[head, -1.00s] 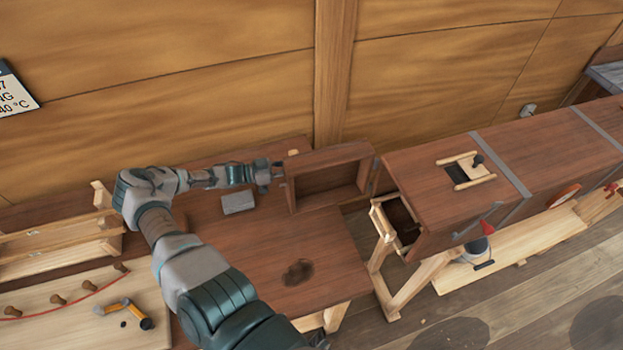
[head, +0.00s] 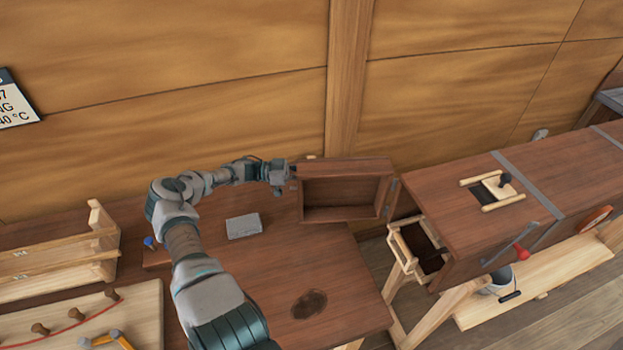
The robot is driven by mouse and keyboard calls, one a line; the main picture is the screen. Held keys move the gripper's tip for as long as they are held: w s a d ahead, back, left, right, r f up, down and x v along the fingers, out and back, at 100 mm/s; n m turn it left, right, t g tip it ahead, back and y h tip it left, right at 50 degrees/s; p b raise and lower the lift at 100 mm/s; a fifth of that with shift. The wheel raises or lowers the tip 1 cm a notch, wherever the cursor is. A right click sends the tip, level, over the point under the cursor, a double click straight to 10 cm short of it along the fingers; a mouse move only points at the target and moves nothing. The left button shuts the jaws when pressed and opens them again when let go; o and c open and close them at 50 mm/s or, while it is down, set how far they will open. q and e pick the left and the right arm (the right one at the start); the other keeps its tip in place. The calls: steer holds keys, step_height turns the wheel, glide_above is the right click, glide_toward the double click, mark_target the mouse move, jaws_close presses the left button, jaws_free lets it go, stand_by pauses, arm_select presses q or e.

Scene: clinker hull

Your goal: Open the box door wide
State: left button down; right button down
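The box (head: 470,205) is a long, dark reddish-brown wooden case with grey bands, at the right in the head view. Its door (head: 345,190) is a shallow, hollow wooden panel at the box's near-left end. The door stands swung out to the left, its recessed inside facing me, with the hinge side (head: 391,196) by the box's corner. My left gripper (head: 285,178) is at the door's free left edge, touching or almost touching it. Its fingers are too small and partly hidden to tell their state. My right gripper is out of view.
A brown table (head: 270,265) below the door holds a grey block (head: 243,226) and has a dark stain. Wooden racks (head: 60,260) and a pegged board (head: 85,325) lie at the left. The plank wall (head: 180,90) rises close behind the door.

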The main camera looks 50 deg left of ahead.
arm_select(q)
steer(key=shift+f, duration=0.15)
steer(key=c, duration=1.1)
jaws_free()
steer(key=shift+o, duration=0.2)
steer(key=shift+w+d, duration=0.1)
steer(key=shift+w, duration=0.1)
steer(key=shift+s, duration=0.1)
steer(key=v, duration=1.2)
steer(key=shift+w, duration=0.2)
